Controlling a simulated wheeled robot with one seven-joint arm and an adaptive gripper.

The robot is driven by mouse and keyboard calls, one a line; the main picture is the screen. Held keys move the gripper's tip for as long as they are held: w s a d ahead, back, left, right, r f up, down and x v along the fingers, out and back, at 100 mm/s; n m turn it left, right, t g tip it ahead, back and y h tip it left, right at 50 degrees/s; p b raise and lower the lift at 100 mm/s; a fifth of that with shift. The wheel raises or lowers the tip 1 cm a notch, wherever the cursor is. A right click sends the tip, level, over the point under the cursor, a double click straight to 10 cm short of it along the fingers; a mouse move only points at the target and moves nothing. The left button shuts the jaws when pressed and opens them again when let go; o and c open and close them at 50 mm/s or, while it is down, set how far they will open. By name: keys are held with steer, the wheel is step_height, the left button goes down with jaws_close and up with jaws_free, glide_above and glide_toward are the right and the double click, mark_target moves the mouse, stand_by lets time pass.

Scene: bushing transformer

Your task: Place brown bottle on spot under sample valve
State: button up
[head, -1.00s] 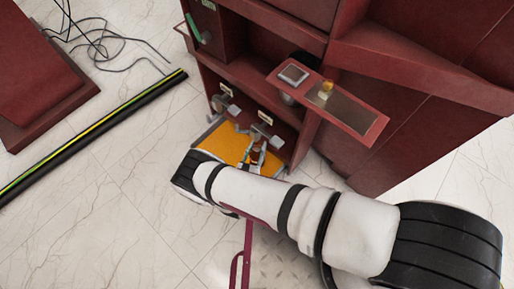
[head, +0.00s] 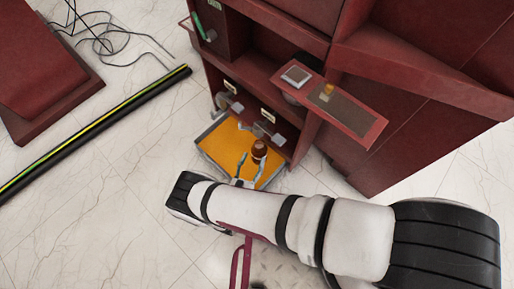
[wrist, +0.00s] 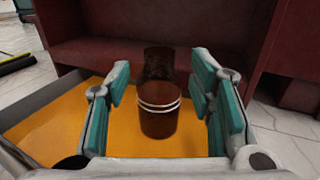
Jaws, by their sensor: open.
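The brown bottle (head: 259,150) stands upright on the orange-yellow tray (head: 222,140) at the foot of the red cabinet. In the wrist view the bottle (wrist: 158,122) shows light bands, and a dark brown shape rises behind it; I cannot tell what that shape is. My gripper (head: 251,171) is open, on the near side of the bottle. In the wrist view its teal-padded fingers (wrist: 161,80) are spread to either side with gaps to the bottle. Two grey valve fittings, left (head: 234,106) and right (head: 275,137), stick out above the tray. I cannot tell which is the sample valve.
The tray has a raised grey rim (head: 207,160). A black and yellow-green bar (head: 95,130) lies on the floor at left. Floor between is clear.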

steer(key=shift+p+v, duration=0.35)
steer(key=shift+v, duration=1.8)
